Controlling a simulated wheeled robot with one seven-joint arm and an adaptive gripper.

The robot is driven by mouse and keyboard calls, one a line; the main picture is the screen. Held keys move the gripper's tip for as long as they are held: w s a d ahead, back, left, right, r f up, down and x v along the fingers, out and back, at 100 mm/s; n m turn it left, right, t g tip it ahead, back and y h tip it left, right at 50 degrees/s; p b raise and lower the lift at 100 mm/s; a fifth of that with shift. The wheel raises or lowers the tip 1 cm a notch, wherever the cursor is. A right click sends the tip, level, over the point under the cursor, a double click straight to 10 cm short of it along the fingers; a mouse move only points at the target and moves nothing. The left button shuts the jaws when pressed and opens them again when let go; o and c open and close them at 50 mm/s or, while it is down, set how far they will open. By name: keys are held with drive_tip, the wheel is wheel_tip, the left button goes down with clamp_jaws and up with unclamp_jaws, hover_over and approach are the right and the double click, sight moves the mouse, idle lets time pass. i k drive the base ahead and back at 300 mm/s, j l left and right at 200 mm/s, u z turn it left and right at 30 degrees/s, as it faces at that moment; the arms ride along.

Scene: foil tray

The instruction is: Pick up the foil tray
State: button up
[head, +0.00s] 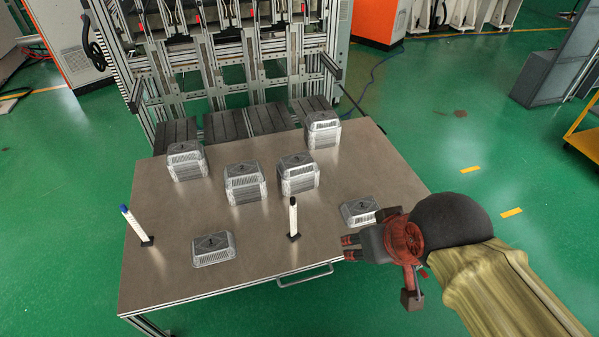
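Several foil trays lie upside down on the table, and which one the task means cannot be told. A low silver tray (213,249) lies at the front left. Another low tray (359,211) lies at the right, just beyond my gripper (351,248). Taller stacks of trays stand farther back: a left stack (187,162), a middle stack (246,184), a right-middle stack (298,174) and a back-right stack (323,131). My gripper is at the table's front right edge, pointing left. Its two fingertips look apart, with nothing visible between them.
A metal handle (304,276) juts from the front edge of the table (170,282). A metal frame (240,60) stands behind.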

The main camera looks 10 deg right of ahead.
sight(215, 248)
drive_tip(key=i+u, duration=0.15)
drive_tip(key=i, duration=0.4)
drive_tip(key=i+l+u, duration=0.15)
drive_tip(key=i, duration=0.4)
drive_tip(key=u, duration=1.4)
